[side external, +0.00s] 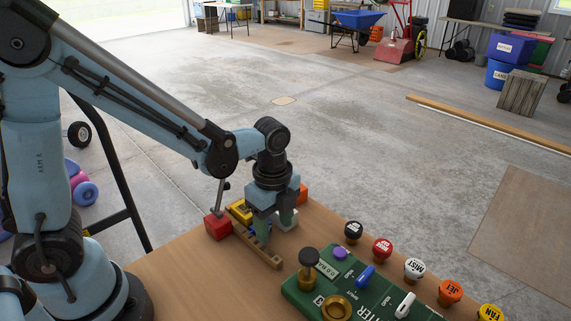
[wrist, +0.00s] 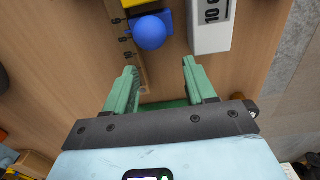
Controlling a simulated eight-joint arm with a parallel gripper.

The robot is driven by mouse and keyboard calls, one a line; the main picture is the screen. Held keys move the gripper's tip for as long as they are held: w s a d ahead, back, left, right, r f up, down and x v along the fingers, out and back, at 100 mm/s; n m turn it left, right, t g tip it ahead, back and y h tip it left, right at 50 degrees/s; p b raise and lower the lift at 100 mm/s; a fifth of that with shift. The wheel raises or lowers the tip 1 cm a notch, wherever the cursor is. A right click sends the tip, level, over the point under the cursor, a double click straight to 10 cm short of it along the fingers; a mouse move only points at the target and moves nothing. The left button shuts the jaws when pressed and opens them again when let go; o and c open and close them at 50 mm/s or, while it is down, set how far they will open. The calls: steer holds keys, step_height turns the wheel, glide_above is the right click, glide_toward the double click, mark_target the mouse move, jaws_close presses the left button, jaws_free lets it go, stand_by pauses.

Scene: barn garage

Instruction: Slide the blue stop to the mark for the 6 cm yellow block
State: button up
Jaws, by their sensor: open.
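The blue stop (wrist: 151,32) has a round knob and sits on a wooden rule (wrist: 143,78) with printed numbers along its left side. A yellow block (wrist: 139,3) shows at the top edge of the wrist view, close against or touching the stop. In the side view the rule (side external: 265,252) and yellow block (side external: 238,211) show, with the stop mostly hidden behind my gripper (side external: 274,226). My gripper (wrist: 160,75) is open and empty, its green fingers at either side of the rule, below the stop in the wrist view.
A white block (wrist: 211,30) marked 10 stands right of the stop. A red block (side external: 217,226) stands left of the rule, and an orange thing (side external: 303,194) is behind my gripper. A green panel (side external: 345,285) with knobs fills the front right of the table.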

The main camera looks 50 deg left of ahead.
step_height(320, 180, up, 17)
steer(key=a+f+n+y, duration=0.1)
steer(key=f+n, duration=0.4)
steer(key=n, duration=0.1)
steer(key=a+f+n+y, duration=0.1)
steer(key=f+n, duration=0.5)
steer(key=n, duration=0.1)
steer(key=a+f+n+y, duration=0.1)
steer(key=f+n+y, duration=0.1)
steer(key=f+n, duration=0.3)
steer(key=shift+a+f+n+g, duration=0.3)
steer(key=shift+a+f+n, duration=0.05)
steer(key=shift+n, duration=0.55)
jaws_close()
